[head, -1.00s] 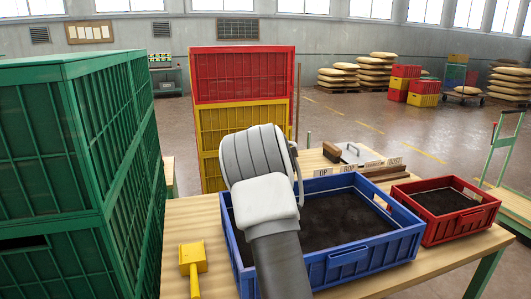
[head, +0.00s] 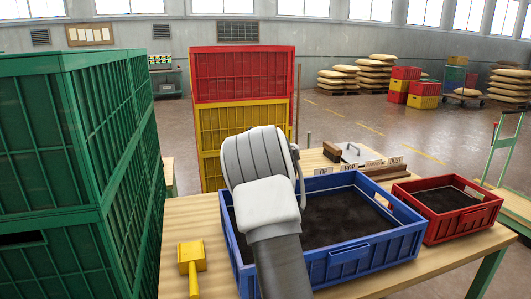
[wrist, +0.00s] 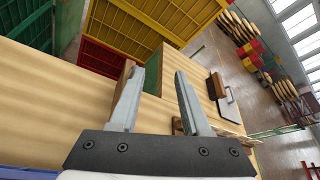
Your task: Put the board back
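My gripper (wrist: 157,75) is open, its two grey fingers apart with no object held between them. In the head view my arm's wrist covers the fingers. A pale flat plate with a handle (head: 356,153) lies at the far end of the wooden table; it also shows at the right in the wrist view (wrist: 229,111), apart from my gripper. I cannot tell whether this plate is the board. A dark brown strip shows beside the left finger in the wrist view; I cannot tell what it is or whether it touches.
A blue crate (head: 390,246) and a red crate (head: 460,226) of dark material stand on the table (head: 190,222). A yellow tool (head: 191,261) lies at the left. A brown block (head: 332,149) sits near the plate. Green crates (head: 130,150) stack high at left; red and yellow crates (head: 243,75) stand behind.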

